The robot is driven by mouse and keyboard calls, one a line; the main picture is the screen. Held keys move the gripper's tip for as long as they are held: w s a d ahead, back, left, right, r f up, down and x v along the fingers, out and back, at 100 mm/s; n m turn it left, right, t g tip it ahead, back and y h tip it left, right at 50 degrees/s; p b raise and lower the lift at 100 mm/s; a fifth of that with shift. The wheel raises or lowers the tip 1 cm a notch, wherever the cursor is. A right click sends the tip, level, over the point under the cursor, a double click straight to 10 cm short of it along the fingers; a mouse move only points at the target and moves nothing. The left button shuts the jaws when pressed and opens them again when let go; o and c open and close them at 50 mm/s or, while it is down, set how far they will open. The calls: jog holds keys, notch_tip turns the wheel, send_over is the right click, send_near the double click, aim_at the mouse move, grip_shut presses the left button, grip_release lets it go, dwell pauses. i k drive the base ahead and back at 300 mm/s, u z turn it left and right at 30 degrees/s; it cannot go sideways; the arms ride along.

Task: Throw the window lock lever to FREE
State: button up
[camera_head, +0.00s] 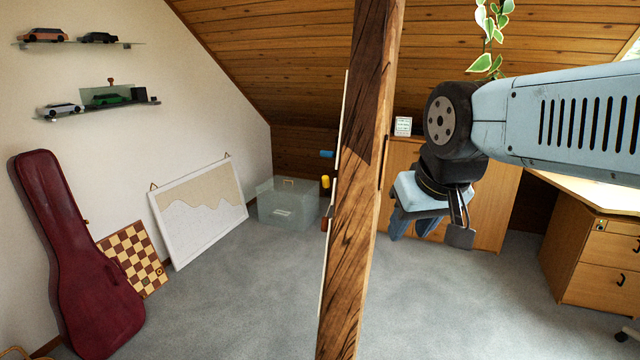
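A dark-grained timber post (362,180) stands upright in the middle of the view. On its left side are a small blue piece (327,154), a yellow piece (325,182) and an orange-red piece (325,224). I cannot tell which of these, if any, is the window lock lever, and no FREE marking is readable. My gripper (430,228) hangs to the right of the post, pointing down, apart from these pieces. I see nothing held in it, but its finger gap is unclear.
A wooden cabinet (492,205) stands behind my gripper, and a desk (592,250) is at right. A clear bin (287,205), a framed board (200,222), a chessboard (135,258) and a red instrument case (80,265) are at left. Grey carpet (250,305) is open around the post.

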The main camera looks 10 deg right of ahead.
aim_at(325, 179)
jog(key=z, duration=0.05)
jog(key=i, duration=1)
jog(key=u, duration=0.05)
